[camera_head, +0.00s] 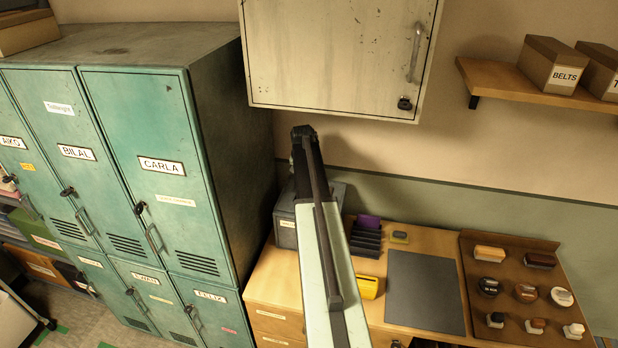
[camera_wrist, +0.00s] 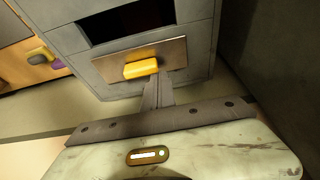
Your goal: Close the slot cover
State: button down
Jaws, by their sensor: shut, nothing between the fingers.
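A grey metal box with a dark slot opening (camera_wrist: 130,20) fills the top of the wrist view. Its slot cover (camera_wrist: 172,52) is a brownish metal plate with a yellow knob (camera_wrist: 141,68); the plate lies below the opening in this picture, and the dark opening is uncovered. My gripper (camera_wrist: 158,79) is shut and empty, its tips close to the yellow knob and in front of the plate. I cannot tell whether they touch. In the head view the grey box (camera_head: 284,225) stands on the counter, partly hidden by my arm, which also hides my fingers.
Teal lockers (camera_head: 150,160) stand left of the box. A wall cabinet (camera_head: 335,55) hangs above. The wooden counter (camera_head: 275,285) also holds a dark rack (camera_head: 366,241), a yellow item (camera_head: 367,287), a grey mat (camera_head: 425,290) and a brown board (camera_head: 510,260) with several small objects.

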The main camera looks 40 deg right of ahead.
jog(key=s+a, duration=0.3)
jog(key=a, duration=0.2)
jog(key=shift+s+a, duration=0.2)
jog(key=shift+s, duration=0.05)
jog(key=shift+f, duration=0.1)
jog(key=shift+w, duration=0.1)
jog(key=w+d, duration=0.2)
jog(key=d, duration=0.1)
jog(key=shift+w, duration=0.15)
jog(key=shift+d+r+p, duration=0.25)
jog(key=shift+r+p, duration=0.65)
jog(key=shift+r, duration=0.1)
jog(key=p+v, duration=0.7)
jog(key=v, duration=0.1)
jog(key=shift+s+p, duration=0.25)
jog(key=shift+p, duration=0.05)
